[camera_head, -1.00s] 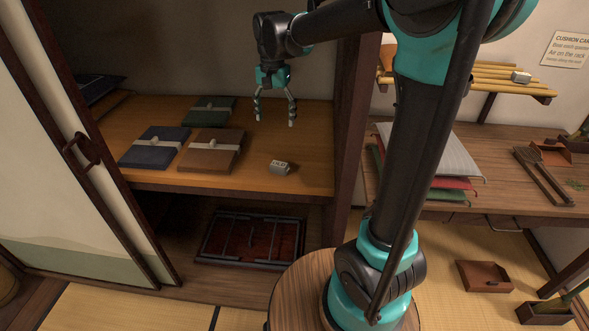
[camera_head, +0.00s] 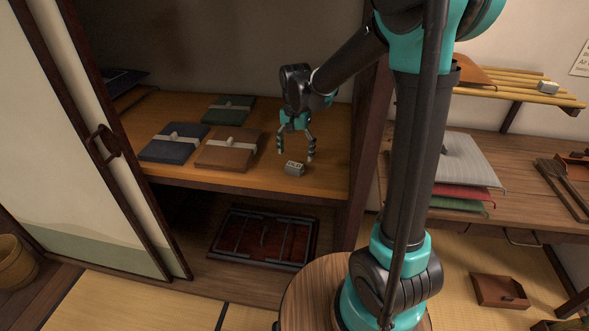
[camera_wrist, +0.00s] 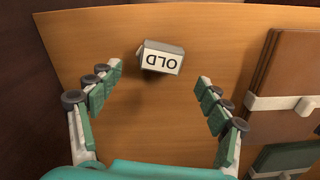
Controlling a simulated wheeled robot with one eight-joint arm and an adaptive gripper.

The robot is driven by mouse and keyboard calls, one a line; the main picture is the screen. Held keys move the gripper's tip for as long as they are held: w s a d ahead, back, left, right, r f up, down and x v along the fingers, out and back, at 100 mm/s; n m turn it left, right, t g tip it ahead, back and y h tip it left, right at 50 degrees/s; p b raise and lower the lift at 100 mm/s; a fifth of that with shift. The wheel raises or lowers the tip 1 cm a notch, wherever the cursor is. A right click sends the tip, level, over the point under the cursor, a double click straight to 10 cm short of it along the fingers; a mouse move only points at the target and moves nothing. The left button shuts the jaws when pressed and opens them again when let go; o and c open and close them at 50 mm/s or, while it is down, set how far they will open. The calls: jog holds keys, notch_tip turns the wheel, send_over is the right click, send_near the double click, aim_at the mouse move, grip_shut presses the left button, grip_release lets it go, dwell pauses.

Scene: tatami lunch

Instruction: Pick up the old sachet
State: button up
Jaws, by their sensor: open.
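The old sachet (camera_head: 294,168) is a small grey block with a white label reading "OLD". It lies on the wooden shelf (camera_head: 322,184) inside the alcove, near the front edge. My gripper (camera_head: 296,158) points down just above and behind it, open and empty. In the wrist view the sachet (camera_wrist: 161,57) shows beyond the fingertips, between the lines of the two fingers of my gripper (camera_wrist: 160,78). The fingers do not touch it. Nothing hides its labelled face.
A brown folder (camera_head: 230,152), a navy one (camera_head: 175,145) and a green one (camera_head: 230,106) lie left of the sachet. An upright post (camera_head: 368,140) bounds the shelf on the right. A sliding door (camera_head: 70,120) stands at left. A dark red tray (camera_head: 265,240) lies below.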

aim_at(295, 164)
notch_tip(295, 164, down, 5)
jog(key=shift+a, duration=0.1)
dwell(0.3)
jog(key=c, duration=0.9)
